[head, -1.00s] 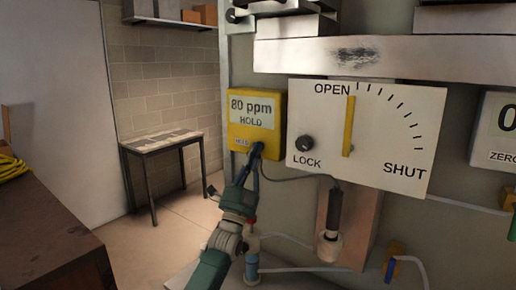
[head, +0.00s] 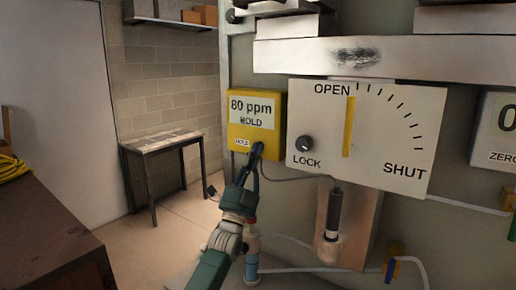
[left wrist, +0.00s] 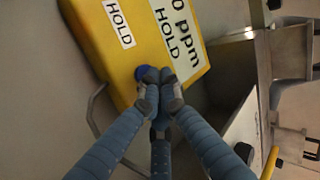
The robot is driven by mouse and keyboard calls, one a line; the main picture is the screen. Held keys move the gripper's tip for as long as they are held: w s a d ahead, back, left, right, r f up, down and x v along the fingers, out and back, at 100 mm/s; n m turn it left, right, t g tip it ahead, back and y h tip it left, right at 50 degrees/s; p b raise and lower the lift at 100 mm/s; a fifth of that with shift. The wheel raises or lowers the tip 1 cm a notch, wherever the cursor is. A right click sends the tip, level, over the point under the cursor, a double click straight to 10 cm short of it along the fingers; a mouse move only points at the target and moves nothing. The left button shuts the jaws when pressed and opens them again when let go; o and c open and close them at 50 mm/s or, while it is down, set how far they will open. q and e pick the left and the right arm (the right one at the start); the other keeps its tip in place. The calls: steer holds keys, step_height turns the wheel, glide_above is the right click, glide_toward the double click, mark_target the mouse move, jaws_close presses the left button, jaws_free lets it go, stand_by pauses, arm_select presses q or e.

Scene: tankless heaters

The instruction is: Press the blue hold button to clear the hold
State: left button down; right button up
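The yellow meter box (head: 236,133) on the wall panel reads "80 ppm HOLD" and has a small white HOLD label (head: 242,142) at its lower edge. My left gripper (head: 257,152) is at the box's lower right, just right of that label. In the left wrist view its fingertips (left wrist: 157,76) are together, with nothing seen between them, at the blue hold button (left wrist: 140,72). The fingertips partly cover the button; I cannot tell whether it is pressed in. In the head view the gripper hides the button. My right gripper is not in view.
A white OPEN/SHUT plate (head: 395,130) with a yellow lever (head: 348,127) and black LOCK knob (head: 304,144) is close right of the meter. A cable and pipes run below. A small table (head: 160,142) stands behind left; a brown surface (head: 50,235) is at front left.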

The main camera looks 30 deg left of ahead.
arm_select(q)
steer(key=shift+w+b, duration=0.3)
steer(key=shift+w, duration=0.1)
stand_by(0.3)
steer(key=shift+s, duration=0.45)
steer(key=shift+s+p, duration=0.1)
steer(key=shift+p, duration=0.25)
steer(key=shift+s+a+p, duration=0.2)
steer(key=shift+s+p, duration=1.25)
steer(key=shift+s, duration=1.45)
